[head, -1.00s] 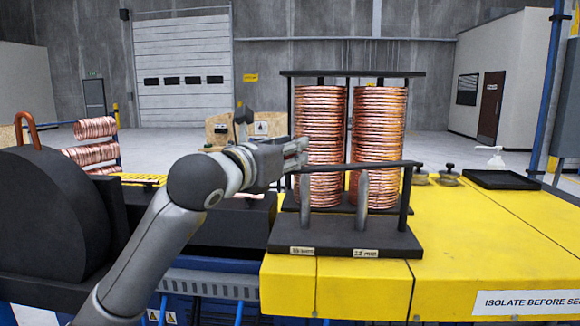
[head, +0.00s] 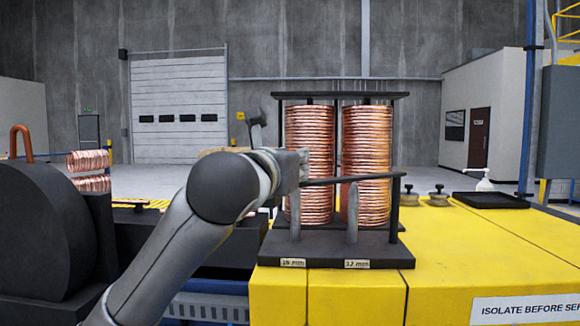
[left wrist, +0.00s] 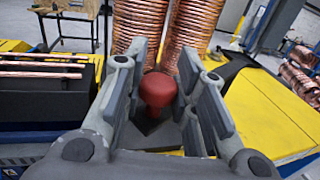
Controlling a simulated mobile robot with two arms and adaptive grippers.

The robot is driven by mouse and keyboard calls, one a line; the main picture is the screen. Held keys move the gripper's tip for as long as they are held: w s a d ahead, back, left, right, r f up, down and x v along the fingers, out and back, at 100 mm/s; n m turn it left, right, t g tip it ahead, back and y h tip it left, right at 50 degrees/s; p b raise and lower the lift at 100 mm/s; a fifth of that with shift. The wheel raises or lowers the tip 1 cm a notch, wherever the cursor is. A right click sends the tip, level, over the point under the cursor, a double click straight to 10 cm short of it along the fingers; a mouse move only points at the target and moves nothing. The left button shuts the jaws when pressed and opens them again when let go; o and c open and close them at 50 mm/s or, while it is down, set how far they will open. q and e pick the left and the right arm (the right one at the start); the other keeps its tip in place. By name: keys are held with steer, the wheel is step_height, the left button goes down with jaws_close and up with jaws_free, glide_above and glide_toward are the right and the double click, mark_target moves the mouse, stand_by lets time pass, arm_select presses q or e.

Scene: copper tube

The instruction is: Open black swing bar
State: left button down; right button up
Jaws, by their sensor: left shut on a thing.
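The black swing bar (head: 352,180) runs level across the front of the rack, before two tall copper coil stacks (head: 310,165) (head: 367,165). Its right end meets a dark post (head: 395,205) on the black base (head: 335,250). My left gripper (head: 298,165) is at the bar's left end. In the left wrist view my left gripper (left wrist: 160,95) has its fingers on both sides of a red knob (left wrist: 158,90) and is shut on it. The join between knob and bar is hidden. My right gripper is not in view.
The yellow bench top (head: 460,245) is clear at the front right. A black tray (head: 490,200), a dispenser bottle (head: 484,180) and small dark-topped weights (head: 438,195) are farther back. A large black drum (head: 45,220) stands left.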

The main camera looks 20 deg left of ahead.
arm_select(q)
steer(key=c, duration=1.2)
jaws_free()
steer(key=s, duration=1.2)
steer(key=shift+a, duration=0.2)
steer(key=shift+c, duration=0.4)
